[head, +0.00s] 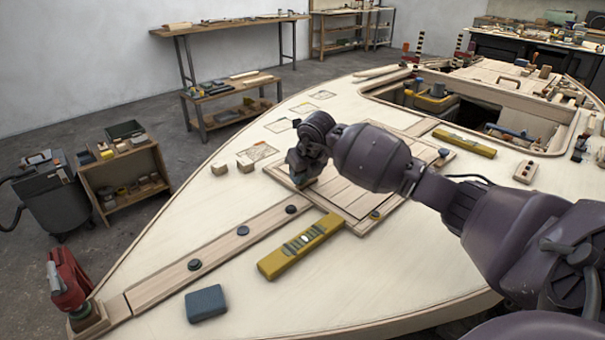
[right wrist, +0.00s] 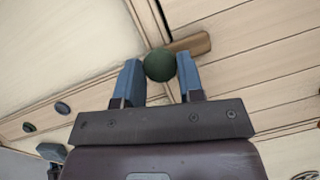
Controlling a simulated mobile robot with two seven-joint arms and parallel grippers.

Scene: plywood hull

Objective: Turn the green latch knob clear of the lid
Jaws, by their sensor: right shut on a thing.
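The green latch knob (right wrist: 159,65) is round and dark green. It shows in the right wrist view between the two blue-grey fingertips of my right gripper (right wrist: 158,78), which is shut on it. A brown wooden latch bar (right wrist: 192,44) reaches from the knob to the right, and appears to lie over the edge of the planked lid (right wrist: 265,75). In the head view the lid (head: 352,188) lies flat on the hull deck, and my right gripper (head: 302,180) is at its left corner. The knob is mostly hidden there by the gripper. My left gripper is not in view.
A yellow level (head: 300,245) lies in front of the lid, and another yellow level (head: 463,142) behind it. A blue block (head: 206,303) and a red clamp (head: 68,280) are at the front left. Small wooden blocks (head: 219,168) stand left of the lid. Bare deck surrounds them.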

